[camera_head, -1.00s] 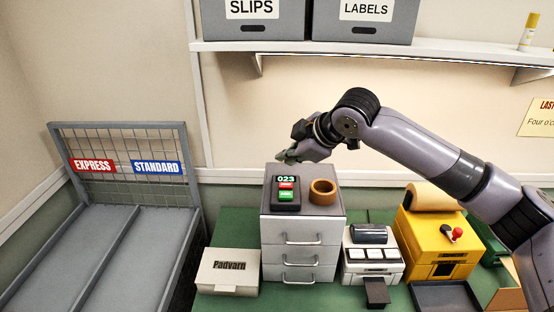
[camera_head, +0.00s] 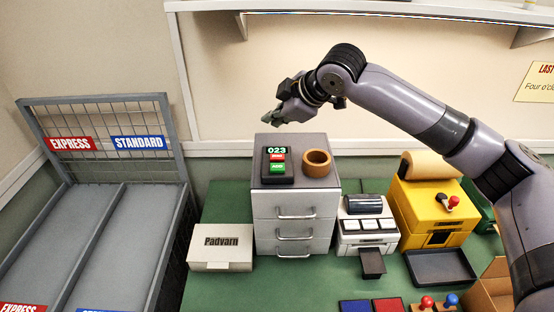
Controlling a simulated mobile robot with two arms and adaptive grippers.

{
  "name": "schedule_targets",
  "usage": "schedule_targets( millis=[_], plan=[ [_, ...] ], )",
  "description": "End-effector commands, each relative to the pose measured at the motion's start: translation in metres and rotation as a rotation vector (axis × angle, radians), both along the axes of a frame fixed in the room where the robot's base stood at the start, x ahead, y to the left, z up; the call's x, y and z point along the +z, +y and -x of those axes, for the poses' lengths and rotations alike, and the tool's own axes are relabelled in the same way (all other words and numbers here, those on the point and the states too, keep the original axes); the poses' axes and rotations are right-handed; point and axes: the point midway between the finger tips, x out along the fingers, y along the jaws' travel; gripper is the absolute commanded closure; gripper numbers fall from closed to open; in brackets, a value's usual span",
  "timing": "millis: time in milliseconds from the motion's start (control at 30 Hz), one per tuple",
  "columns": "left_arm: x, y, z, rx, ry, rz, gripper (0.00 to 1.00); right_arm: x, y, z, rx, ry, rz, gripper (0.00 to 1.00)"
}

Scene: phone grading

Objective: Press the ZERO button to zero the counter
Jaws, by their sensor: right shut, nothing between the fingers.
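The counter (camera_head: 278,167) is a small black box on top of the grey drawer unit (camera_head: 330,171), towards its left side. Its display (camera_head: 277,150) reads 023. Below the display are a red button (camera_head: 277,157) and a green button (camera_head: 277,167); their labels are too small to read surely. My right gripper (camera_head: 279,121) is shut and empty. It hangs in the air above and behind the counter, fingertips pointing down and left, apart from it. My left gripper is not in view.
A brown ring-shaped cup (camera_head: 316,163) stands right of the counter. A white box marked Padvarn (camera_head: 221,247), a label printer (camera_head: 367,229) and a yellow machine (camera_head: 431,209) stand on the green table (camera_head: 290,285). A divided rack (camera_head: 110,235) is at the left.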

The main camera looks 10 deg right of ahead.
Motion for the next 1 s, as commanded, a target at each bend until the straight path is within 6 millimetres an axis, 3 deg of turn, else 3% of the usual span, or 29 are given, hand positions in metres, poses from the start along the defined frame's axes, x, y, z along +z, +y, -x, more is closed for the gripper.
schedule_targets(
  millis=[33, 333, 600, 1000],
  plan=[
    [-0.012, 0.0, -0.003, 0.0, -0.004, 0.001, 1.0, -0.012, 0.0, 0.0, 0.0, 0.0, 0.0, 1.0],
    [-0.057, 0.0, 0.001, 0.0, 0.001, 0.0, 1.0, -0.054, 0.0, 0.0, -0.001, -0.001, 0.0, 1.0],
    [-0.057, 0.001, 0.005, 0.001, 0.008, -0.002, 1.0, -0.072, 0.0, 0.0, -0.001, 0.0, -0.001, 1.0],
    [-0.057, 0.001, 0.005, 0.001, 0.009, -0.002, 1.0, -0.073, 0.0, 0.0, -0.001, -0.001, 0.0, 1.0]
  ],
)
